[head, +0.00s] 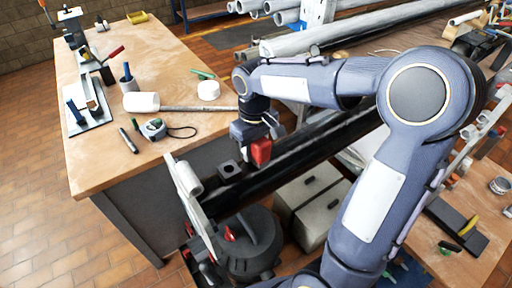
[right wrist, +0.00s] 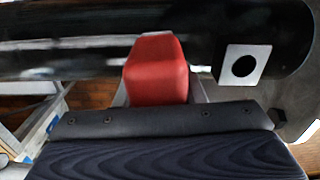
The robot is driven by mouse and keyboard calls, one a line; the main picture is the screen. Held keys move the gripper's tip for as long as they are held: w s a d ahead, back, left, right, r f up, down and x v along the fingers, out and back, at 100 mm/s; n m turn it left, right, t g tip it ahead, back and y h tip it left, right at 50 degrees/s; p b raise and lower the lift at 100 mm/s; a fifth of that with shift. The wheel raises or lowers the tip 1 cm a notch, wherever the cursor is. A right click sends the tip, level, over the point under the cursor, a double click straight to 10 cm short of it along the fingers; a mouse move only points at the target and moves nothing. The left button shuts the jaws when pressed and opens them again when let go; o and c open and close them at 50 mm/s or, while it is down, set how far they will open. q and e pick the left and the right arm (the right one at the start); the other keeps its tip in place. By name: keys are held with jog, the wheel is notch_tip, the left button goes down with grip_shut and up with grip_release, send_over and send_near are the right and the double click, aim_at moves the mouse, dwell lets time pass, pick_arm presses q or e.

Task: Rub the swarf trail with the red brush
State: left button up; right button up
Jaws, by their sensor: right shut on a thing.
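My right gripper (head: 260,138) is shut on the red brush (head: 261,152), just above the black mast tube (head: 316,140). In the right wrist view the brush (right wrist: 157,70) shows as a red block between the fingers, in front of the glossy black tube (right wrist: 60,62). I cannot tell whether the brush touches the tube. A small square plate with a round hole (right wrist: 244,66) sits on the tube to the right of the brush; it also shows in the head view (head: 229,170). Pale streaks show along the tube, but I cannot tell swarf from shine. My left gripper is not in view.
A wooden workbench (head: 90,165) stands at the left with a mallet (head: 142,102), a tape measure (head: 153,129) and other tools. Grey cases (head: 318,205) lie below the tube. Another bench with tools is at the right.

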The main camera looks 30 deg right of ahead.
jog(key=shift+w+r+p, duration=0.3)
jog(key=shift+r+p, duration=0.1)
jog(key=shift+r, duration=0.15)
jog(key=shift+w+r+p, duration=0.3)
jog(key=shift+r+p, duration=0.05)
jog(key=shift+r, duration=0.15)
jog(key=shift+s+r+p, duration=0.2)
jog(key=shift+r+p, duration=0.15)
jog(key=shift+r, duration=0.2)
jog(key=shift+s+r+p, duration=0.2)
jog(key=shift+r+p, duration=0.15)
jog(key=shift+r, duration=0.15)
jog(key=shift+w+r+p, duration=0.2)
jog(key=shift+r+p, duration=0.8)
jog(key=shift+s+r+p, duration=0.1)
jog(key=shift+r+p, duration=0.8)
jog(key=shift+r, duration=0.2)
jog(key=shift+f, duration=0.15)
